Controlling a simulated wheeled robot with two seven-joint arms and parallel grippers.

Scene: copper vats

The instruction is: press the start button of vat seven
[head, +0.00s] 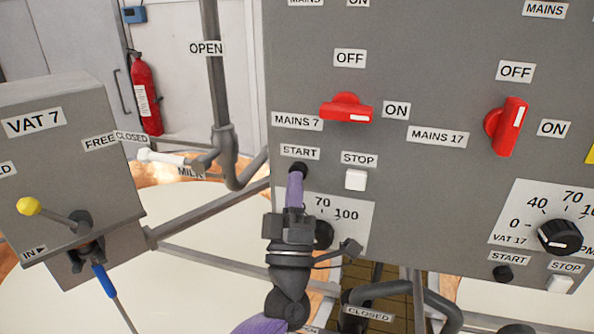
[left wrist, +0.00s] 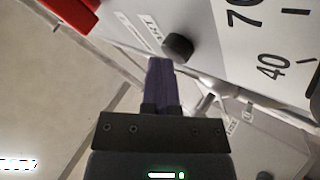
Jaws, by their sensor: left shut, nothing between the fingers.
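The black start button of vat seven (head: 299,168) sits under the START label, below the MAINS 7 label on the grey panel. It also shows in the left wrist view (left wrist: 178,46). My left gripper (head: 296,178) is shut and empty, its purple fingertips pointing up at the button and covering its lower part. In the left wrist view the fingertips (left wrist: 161,63) are just beside and below the button; I cannot tell whether they touch it. The red MAINS 7 switch (head: 346,108) points right, towards ON. My right gripper is not in view.
The white stop button (head: 356,180) is close right of the start button. A speed dial (head: 323,234) is partly hidden behind my gripper. The red MAINS 17 switch (head: 507,127) and a second dial (head: 560,236) are at the right. The VAT 7 box (head: 70,165) is at left.

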